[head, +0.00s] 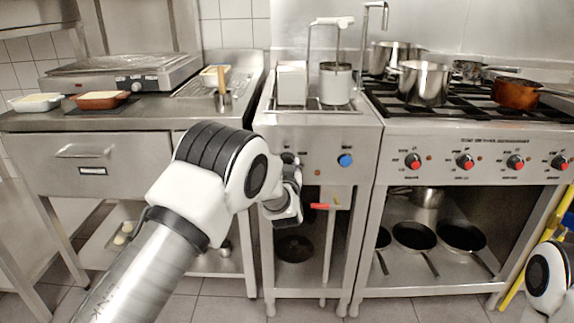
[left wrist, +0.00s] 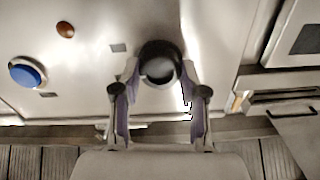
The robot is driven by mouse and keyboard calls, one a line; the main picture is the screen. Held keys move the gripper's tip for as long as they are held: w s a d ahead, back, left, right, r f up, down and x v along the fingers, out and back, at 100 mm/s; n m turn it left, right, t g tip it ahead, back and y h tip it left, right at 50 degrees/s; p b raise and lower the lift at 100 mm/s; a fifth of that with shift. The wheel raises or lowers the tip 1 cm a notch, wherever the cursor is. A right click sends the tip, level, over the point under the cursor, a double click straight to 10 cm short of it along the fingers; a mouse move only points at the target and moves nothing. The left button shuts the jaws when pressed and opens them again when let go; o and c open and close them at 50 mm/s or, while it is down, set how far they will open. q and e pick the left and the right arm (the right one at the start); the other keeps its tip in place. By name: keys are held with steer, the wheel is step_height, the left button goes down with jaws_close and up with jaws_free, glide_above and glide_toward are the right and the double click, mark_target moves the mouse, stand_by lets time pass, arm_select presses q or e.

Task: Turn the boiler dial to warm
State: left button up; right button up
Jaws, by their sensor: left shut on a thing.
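The boiler dial (left wrist: 160,68) is a round black knob with a grey face on the steel front panel. In the left wrist view, my left gripper (left wrist: 160,82) has its two fingers on either side of it and is shut on it. In the head view, my left gripper (head: 289,172) is at the panel below the boiling unit and hides most of the dial. I cannot read the dial's setting. My right gripper is out of view.
A red-handled lever (head: 320,206) is below. The stove (head: 480,135) with red knobs and pots stands at right, a steel counter (head: 150,118) at left.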

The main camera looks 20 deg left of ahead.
arm_select(q)
steer(key=n, duration=0.4)
steer(key=shift+n, duration=0.4)
stand_by(0.4)
steer(key=o, duration=1.1)
steer(key=shift+o, duration=0.2)
steer(key=v, duration=1.2)
